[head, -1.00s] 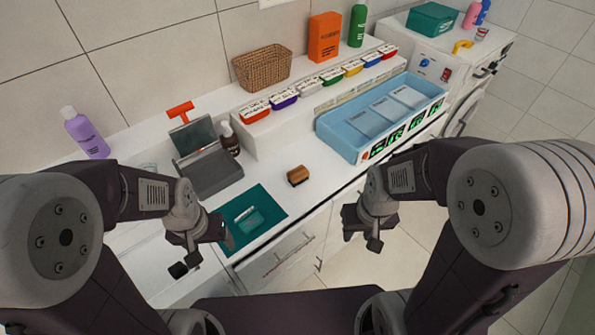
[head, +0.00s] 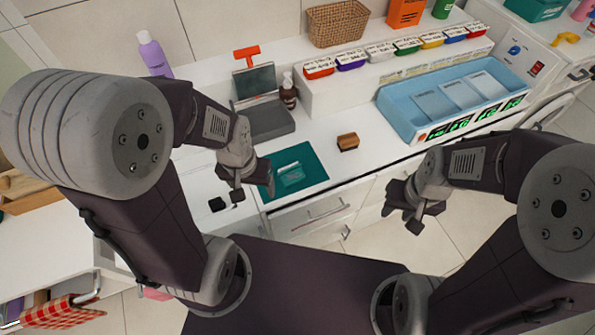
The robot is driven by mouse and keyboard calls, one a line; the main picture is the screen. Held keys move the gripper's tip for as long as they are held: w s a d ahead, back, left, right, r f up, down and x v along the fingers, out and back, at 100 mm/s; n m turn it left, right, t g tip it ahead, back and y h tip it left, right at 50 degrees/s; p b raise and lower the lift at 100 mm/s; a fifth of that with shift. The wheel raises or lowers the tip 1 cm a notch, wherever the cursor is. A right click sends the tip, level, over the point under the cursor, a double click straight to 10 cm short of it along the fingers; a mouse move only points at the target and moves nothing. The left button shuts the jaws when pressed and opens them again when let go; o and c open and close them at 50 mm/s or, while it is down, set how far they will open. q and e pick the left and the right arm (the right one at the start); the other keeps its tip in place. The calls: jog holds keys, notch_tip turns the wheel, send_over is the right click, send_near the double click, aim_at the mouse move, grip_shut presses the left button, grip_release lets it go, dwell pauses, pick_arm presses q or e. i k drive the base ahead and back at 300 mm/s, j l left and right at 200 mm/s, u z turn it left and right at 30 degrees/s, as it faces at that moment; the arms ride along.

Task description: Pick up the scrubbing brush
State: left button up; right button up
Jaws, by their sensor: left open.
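The scrubbing brush (head: 348,142) looks like a small brown wooden block with a dark side. It lies on the white counter, right of a teal mat (head: 311,180). My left gripper (head: 243,188) is open and empty, over the mat's left edge in the picture, left of and apart from the brush. My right gripper (head: 412,214) is in front of the counter, below and right of the brush and apart from it. It holds nothing that I can see, and its jaw gap is unclear.
A grey scale-like device (head: 264,115) and a brown bottle (head: 288,92) stand behind the mat. A blue divided tray (head: 400,116) stands right of the brush. A raised white ledge with several coloured boxes runs behind. Bare counter surrounds the brush.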

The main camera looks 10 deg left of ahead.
aim_at(346, 143)
jog(key=i+l+u, duration=0.1)
jog(key=l+u, duration=0.35)
jog(key=i+l+u, duration=0.1)
jog(key=l+u, duration=0.15)
jog(key=u, duration=0.2)
jog(key=l+u, duration=0.85)
jog(key=k+l+u, duration=0.15)
jog(key=l+u, duration=0.15)
jog(key=u, duration=0.15)
